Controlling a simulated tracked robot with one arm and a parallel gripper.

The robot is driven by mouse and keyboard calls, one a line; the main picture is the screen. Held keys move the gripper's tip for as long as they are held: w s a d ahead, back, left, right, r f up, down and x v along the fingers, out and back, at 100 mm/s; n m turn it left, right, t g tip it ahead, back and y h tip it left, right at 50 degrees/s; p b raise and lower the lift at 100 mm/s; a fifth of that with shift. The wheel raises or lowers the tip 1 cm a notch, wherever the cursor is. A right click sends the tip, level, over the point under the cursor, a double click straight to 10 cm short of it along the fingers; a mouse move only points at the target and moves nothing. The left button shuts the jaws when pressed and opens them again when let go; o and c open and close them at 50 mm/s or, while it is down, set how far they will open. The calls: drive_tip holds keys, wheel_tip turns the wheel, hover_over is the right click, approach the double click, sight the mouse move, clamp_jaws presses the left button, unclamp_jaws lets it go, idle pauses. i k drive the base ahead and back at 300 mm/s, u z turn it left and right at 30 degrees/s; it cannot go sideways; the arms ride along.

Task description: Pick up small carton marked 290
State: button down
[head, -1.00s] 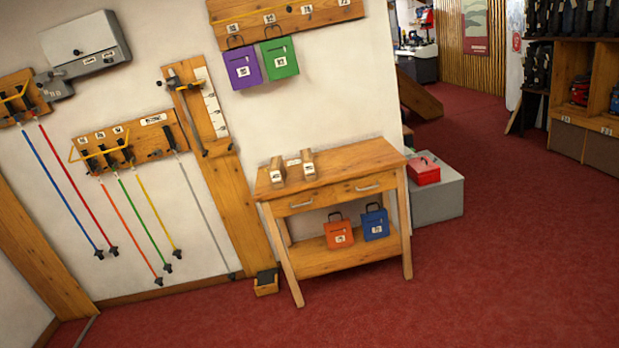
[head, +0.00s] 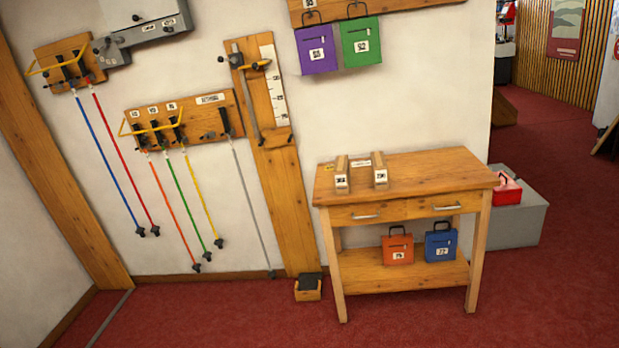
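Two small cartons stand apart on top of the wooden bench (head: 440,168), the left carton (head: 342,176) and the right carton (head: 380,170). Both are narrow and brown with a white label on the front end. The labels are too small to read, so I cannot tell which is marked 290. A small yellow tag and a white label lie near them on the bench top. My gripper is not in view.
An orange case (head: 397,248) and a blue case (head: 440,244) stand on the bench's lower shelf. A grey box (head: 520,222) with a red case (head: 507,190) is right of the bench. Poles hang on the left wall. Red carpet before the bench is clear.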

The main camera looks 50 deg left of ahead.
sight(379, 166)
drive_tip(key=u, duration=1.05)
drive_tip(key=k, duration=0.5)
drive_tip(key=u, duration=0.1)
drive_tip(key=i, duration=3.25)
drive_tip(key=u, duration=0.3)
